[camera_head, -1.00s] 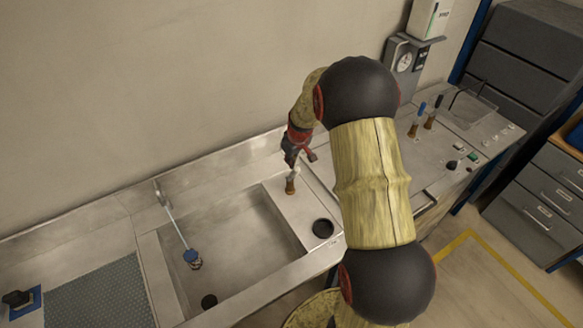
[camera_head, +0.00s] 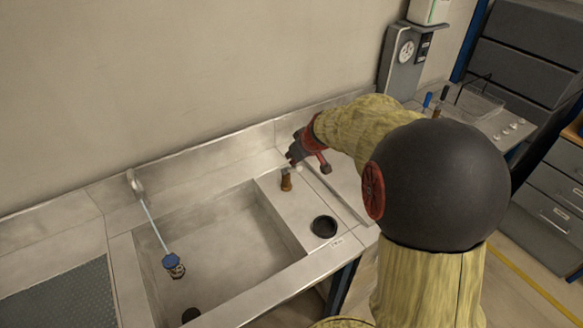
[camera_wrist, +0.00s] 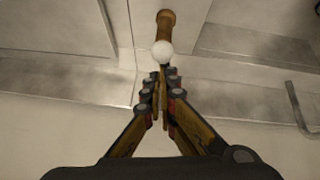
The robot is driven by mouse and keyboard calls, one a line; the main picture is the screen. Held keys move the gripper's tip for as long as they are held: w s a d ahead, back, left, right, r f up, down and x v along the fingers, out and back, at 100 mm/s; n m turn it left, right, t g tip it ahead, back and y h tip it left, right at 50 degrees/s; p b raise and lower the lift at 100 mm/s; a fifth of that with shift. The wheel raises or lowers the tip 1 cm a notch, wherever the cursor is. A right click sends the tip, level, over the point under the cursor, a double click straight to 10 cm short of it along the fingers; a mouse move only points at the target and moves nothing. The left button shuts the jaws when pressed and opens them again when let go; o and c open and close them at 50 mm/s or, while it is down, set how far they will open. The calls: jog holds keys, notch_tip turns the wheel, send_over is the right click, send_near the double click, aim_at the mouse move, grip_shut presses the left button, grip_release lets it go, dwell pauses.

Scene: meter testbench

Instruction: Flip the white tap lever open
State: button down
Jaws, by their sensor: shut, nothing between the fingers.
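The tap is a small brown post (camera_head: 286,181) on the steel ledge right of the sink basin. Its white lever shows in the wrist view as a round white knob (camera_wrist: 163,51), with the brown body (camera_wrist: 166,22) behind it. In the head view only a small pale bit of the lever shows under my gripper (camera_head: 293,158). In the wrist view my gripper (camera_wrist: 160,76) is shut with nothing between its fingers, and its tips are close to the knob. I cannot tell whether they touch it.
A round black hole (camera_head: 324,226) lies in the ledge in front of the tap. The sink basin (camera_head: 225,245) is left of it, with a blue-ended hanging piece (camera_head: 173,264). The back wall (camera_head: 150,90) rises behind.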

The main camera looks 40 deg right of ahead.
jog(key=s+f+t+b, duration=0.1)
jog(key=b, duration=0.3)
jog(key=shift+s+f+b, duration=0.1)
jog(key=shift+b, duration=0.8)
jog(key=shift+s+b, duration=0.4)
jog(key=shift+b, duration=1)
jog(key=r+p, duration=0.1)
jog(key=w+r, duration=0.1)
jog(key=w+r+p, duration=0.1)
jog(key=shift+a+r+p, duration=0.3)
jog(key=shift+r+p, duration=0.05)
jog(key=shift+r, duration=0.05)
jog(key=p+v, duration=0.2)
jog(key=v, duration=0.7)
jog(key=shift+s, duration=0.6)
jog(key=shift+f, duration=0.1)
